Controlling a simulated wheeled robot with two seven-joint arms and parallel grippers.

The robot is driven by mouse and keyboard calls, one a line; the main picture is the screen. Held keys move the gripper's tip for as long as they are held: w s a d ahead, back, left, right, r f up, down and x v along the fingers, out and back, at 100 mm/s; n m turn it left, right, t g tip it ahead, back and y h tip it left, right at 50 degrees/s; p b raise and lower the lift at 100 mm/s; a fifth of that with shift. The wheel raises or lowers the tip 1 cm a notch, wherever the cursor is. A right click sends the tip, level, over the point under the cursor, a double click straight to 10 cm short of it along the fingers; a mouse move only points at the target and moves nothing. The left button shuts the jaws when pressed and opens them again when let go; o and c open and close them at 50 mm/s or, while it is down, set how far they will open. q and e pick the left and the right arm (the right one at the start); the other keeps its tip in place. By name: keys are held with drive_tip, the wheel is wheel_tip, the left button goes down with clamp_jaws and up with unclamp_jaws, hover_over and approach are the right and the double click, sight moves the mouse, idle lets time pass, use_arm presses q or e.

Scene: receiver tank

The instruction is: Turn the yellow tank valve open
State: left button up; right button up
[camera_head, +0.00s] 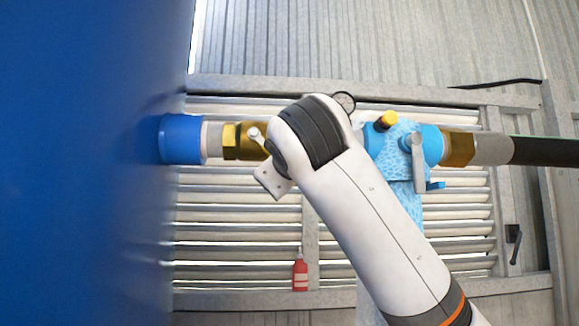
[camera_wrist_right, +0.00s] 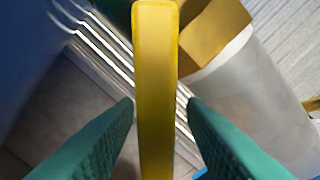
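The yellow valve handle (camera_wrist_right: 154,55) shows as a long flat bar in the right wrist view, running down the middle. My right gripper (camera_wrist_right: 161,104) has its two green fingers on either side of this bar. They stand apart, with a gap visible on the right. In the head view my right arm covers the middle of the pipe line and hides the handle and the right gripper. The brass pipe fitting (camera_head: 243,141) shows left of my arm and joins a blue collar (camera_head: 181,139) at the tank. My left gripper is not in view.
The large blue tank (camera_head: 80,170) fills the left. A light blue pump-like body (camera_head: 404,150) with a yellow cap (camera_head: 386,119) sits right of my arm, joined to a black hose (camera_head: 545,151). Slatted metal wall lies behind. A red bottle-shaped object (camera_head: 300,274) is below.

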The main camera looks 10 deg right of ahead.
drive_tip(key=s+b, duration=0.7)
drive_tip(key=s, duration=0.5)
drive_tip(key=shift+s, duration=0.1)
